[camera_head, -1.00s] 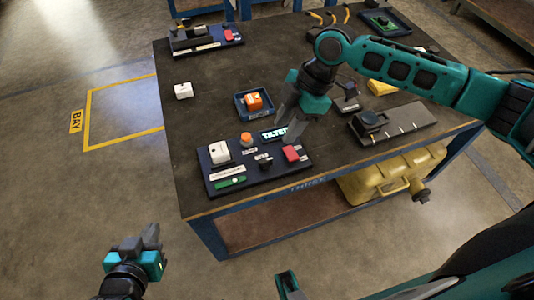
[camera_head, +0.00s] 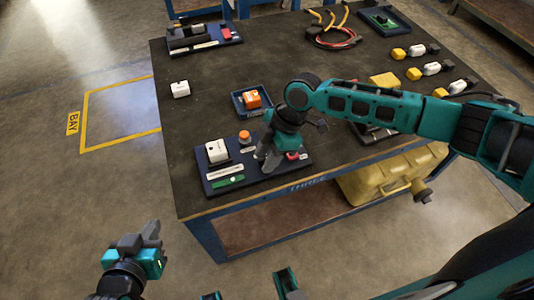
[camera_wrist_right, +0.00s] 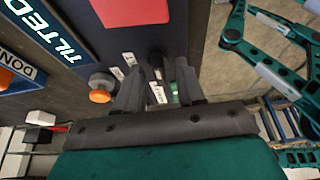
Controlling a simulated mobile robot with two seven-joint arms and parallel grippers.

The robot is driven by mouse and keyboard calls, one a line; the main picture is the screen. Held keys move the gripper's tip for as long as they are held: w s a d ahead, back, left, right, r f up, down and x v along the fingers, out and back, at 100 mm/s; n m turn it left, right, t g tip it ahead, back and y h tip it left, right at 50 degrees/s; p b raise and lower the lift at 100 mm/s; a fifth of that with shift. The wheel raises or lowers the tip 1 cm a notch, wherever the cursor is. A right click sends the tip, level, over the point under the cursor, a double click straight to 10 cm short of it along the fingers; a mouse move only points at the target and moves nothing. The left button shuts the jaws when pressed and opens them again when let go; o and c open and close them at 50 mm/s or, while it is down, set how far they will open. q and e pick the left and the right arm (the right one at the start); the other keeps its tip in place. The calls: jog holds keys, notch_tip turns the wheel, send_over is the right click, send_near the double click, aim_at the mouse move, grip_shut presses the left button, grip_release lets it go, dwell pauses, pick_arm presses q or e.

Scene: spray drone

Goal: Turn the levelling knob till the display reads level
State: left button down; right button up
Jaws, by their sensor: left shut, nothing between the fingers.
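The dark blue levelling panel (camera_head: 203,186) lies at the table's near edge. Its display (camera_wrist_right: 48,40) reads TILTED in the right wrist view; my right arm hides it in the head view. My right gripper (camera_head: 266,161) points down over the panel. In the right wrist view its fingers (camera_wrist_right: 163,68) are apart, with the small dark levelling knob (camera_wrist_right: 156,62) between their tips; contact cannot be made out. An orange button (camera_head: 244,136) and a red block (camera_head: 293,155) sit on the panel. My left gripper (camera_head: 143,240) is shut and empty, away from the table.
A blue tray (camera_head: 240,110) with an orange block (camera_head: 252,100) stands behind the panel. A white block (camera_head: 180,89) lies at the left. Cables (camera_head: 335,40), yellow and white parts (camera_head: 432,69) and another panel (camera_head: 205,42) lie further back.

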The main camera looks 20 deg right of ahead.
jog(key=c, duration=0.6)
pick_arm(q)
jog(key=shift+s+f, duration=0.25)
pick_arm(e)
grip_shut()
